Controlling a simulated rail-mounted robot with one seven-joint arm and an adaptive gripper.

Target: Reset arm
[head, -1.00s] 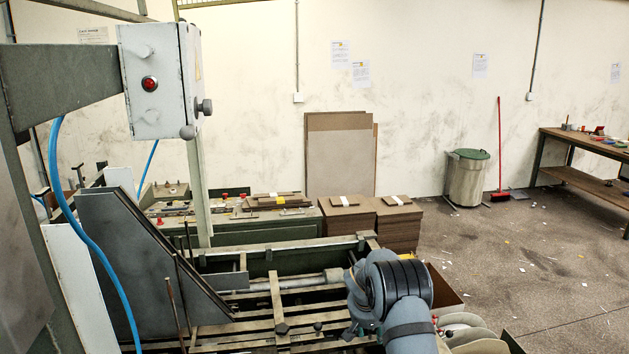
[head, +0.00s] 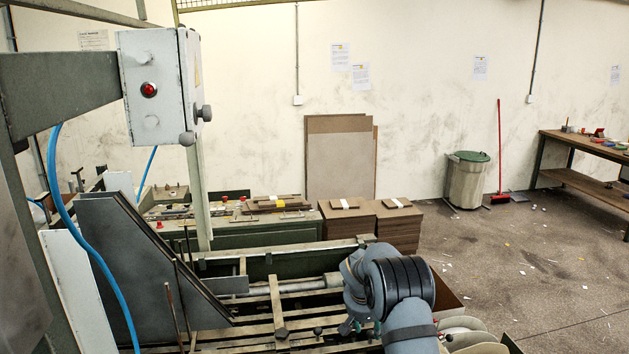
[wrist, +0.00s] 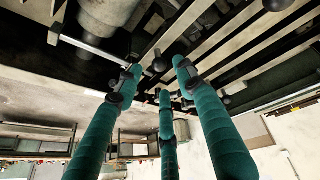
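My gripper (head: 350,325) shows in the head view at the bottom, with its teal fingers partly hidden behind my grey wrist. It hangs over the slatted bed of the feeder machine (head: 279,305). In the wrist view my gripper (wrist: 160,88) has three teal fingers spread apart, with gaps between their tips and nothing held. Dark rods and pale slats of the machine show beyond the fingertips. Whether any finger touches the machine is hard to tell.
A grey slanted plate (head: 115,255) and a control box with a red button (head: 149,89) stand at the left. Stacks of brown board (head: 348,222) stand behind the bed. A bin (head: 468,180) and a workbench (head: 590,150) are farther right, with open floor before them.

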